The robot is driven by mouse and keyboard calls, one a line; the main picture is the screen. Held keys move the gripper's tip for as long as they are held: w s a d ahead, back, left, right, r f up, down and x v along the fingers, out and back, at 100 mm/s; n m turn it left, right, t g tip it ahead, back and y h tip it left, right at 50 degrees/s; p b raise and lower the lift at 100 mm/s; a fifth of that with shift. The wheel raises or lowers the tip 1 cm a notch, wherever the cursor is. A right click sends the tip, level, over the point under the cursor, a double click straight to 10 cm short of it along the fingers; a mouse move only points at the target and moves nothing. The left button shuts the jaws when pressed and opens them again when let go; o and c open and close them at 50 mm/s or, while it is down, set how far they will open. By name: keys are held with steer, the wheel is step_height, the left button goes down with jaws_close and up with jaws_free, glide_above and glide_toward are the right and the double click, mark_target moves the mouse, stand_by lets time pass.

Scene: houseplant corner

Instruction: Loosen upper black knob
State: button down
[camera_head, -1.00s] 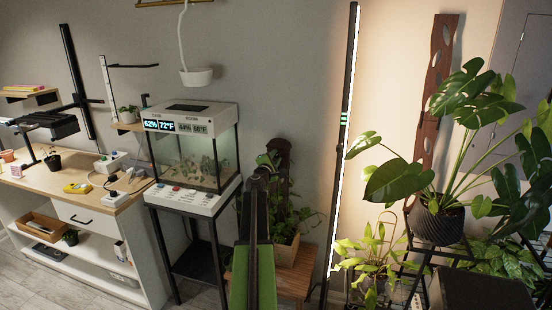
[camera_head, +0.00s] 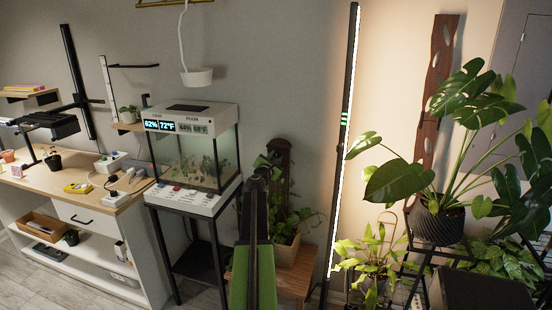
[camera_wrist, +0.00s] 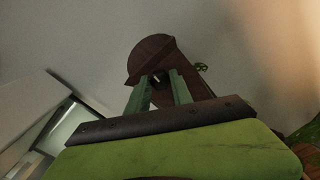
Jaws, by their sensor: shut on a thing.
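The upper black knob (camera_wrist: 158,79) is a small dark round part near the rounded top of a brown board (camera_wrist: 155,52). In the wrist view my gripper (camera_wrist: 160,78) reaches the board, with one green finger on each side of the knob, shut on it. The fingers hide part of the knob. In the head view the board (camera_head: 279,150) stands behind a leafy plant in a wooden pot, and my arm rises in front of it. The knob cannot be made out there.
A glass terrarium (camera_head: 193,158) on a black stand is left of my arm. A tall lit lamp pole (camera_head: 344,150) stands to the right, with a large potted monstera (camera_head: 437,215) beyond it. A low wooden bench (camera_head: 296,277) is under the plant pot.

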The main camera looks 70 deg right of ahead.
stand_by(0.4)
steer(key=c, duration=1.1)
jaws_free()
steer(key=shift+a, duration=0.1)
steer(key=a, duration=1.1)
steer(key=s+a, duration=0.1)
steer(key=a, duration=0.5)
steer(key=shift+a, duration=0.1)
